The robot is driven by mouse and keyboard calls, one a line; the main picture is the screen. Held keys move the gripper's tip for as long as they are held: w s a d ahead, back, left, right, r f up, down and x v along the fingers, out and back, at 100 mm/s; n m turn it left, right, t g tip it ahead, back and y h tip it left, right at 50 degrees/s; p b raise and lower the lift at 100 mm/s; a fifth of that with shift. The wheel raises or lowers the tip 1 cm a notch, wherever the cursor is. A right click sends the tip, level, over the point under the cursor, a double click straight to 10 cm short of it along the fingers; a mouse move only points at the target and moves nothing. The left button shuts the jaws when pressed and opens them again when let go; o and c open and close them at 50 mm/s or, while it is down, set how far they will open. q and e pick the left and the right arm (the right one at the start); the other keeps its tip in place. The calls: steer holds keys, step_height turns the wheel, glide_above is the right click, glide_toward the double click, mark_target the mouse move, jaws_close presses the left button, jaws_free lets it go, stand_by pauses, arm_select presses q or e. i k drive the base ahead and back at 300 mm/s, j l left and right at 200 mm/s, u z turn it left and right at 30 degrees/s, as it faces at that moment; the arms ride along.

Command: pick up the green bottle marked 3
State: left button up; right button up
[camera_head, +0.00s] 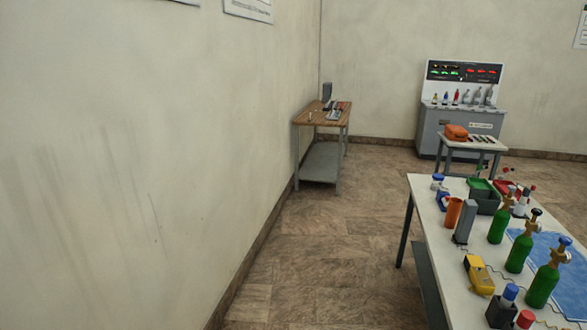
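Three green bottles with valve tops stand upright on the white table (447,262) at the lower right. Neither of my grippers is in view.
A yellow device (479,275), a grey block (465,222), an orange cup (453,212) and a dark bin (484,201) crowd the table around the bottles. A blue mat (574,284) lies beside them. The tiled floor (335,265) left of the table is clear.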

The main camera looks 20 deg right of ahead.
mark_target(548, 276)
steer(key=i+z, duration=0.15)
steer(key=z, duration=0.25)
steer(key=i+z, duration=0.2)
steer(key=z, duration=0.2)
steer(key=i+j+z, duration=0.1)
steer(key=z, duration=0.25)
steer(key=i+j+z, duration=0.15)
steer(key=z, duration=0.25)
steer(key=i+j+z, duration=0.2)
steer(key=z, duration=0.15)
steer(key=i+j+z, duration=0.35)
steer(key=j+z, duration=0.2)
steer(key=z, duration=0.2)
steer(key=i+j, duration=0.05)
